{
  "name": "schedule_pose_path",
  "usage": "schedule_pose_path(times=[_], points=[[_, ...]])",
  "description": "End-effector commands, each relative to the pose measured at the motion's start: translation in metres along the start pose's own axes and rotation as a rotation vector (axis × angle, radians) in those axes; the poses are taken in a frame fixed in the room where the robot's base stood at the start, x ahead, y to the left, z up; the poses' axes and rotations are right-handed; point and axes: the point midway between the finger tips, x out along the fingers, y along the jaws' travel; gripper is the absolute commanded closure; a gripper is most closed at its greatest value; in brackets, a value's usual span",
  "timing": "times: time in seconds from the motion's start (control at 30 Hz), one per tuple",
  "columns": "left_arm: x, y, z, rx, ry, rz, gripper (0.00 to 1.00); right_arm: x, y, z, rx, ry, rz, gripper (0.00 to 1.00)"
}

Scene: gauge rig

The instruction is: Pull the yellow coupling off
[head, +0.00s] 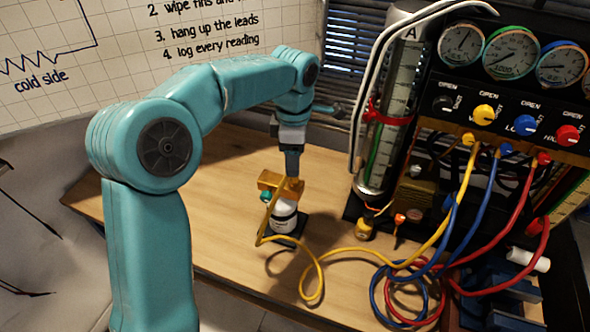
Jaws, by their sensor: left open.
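The yellow coupling (269,181) is a gold-yellow block at the top of a small black-and-white canister (284,216) on the wooden table. A yellow hose (340,254) runs from it along the table to the gauge rig. My left gripper (292,172) points down from above, with its fingers at the coupling's upper right. It is open. I cannot tell whether the fingers touch the coupling or whether both lie around it. My right gripper is not in view.
The gauge rig (512,90) with several gauges and coloured knobs stands at the right. Blue (470,200) and red (507,222) hoses coil at the table's front right. A clear cylinder (388,150) stands left of the rig. The table (215,235) left of the canister is clear.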

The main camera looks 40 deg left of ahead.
Motion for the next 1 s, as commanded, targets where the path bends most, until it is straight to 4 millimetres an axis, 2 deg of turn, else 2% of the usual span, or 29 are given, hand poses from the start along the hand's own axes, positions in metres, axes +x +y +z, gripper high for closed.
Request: schedule_pose_path(times=[0.1,0.3,0.67,0.7,0.77,0.83,0.87,0.9,0.93,1.0], points=[[0.023,0.0,0.0,-0.001,0.003,-0.003,0.46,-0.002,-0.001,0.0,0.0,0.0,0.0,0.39],[0.047,0.002,0.001,-0.001,0.002,-0.002,0.46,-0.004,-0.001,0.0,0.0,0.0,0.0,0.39],[0.053,0.003,0.002,0.0,0.001,0.0,0.46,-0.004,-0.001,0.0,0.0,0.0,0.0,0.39],[0.053,0.003,0.002,0.0,0.001,0.0,0.52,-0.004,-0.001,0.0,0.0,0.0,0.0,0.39],[0.053,0.003,0.002,0.0,0.001,0.0,0.72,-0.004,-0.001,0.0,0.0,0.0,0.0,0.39],[0.053,0.003,0.002,0.0,0.001,0.0,0.94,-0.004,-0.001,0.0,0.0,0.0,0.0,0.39],[0.053,0.003,0.002,0.0,0.0,0.0,1.0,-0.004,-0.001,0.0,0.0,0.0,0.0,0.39],[0.053,0.003,0.002,0.0,0.0,0.0,1.0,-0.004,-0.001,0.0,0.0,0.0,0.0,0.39],[0.053,0.003,0.002,0.0,0.0,0.0,0.79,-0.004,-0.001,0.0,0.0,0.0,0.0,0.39],[0.053,0.003,0.002,0.0,0.0,0.0,1.0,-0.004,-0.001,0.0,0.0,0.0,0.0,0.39]])
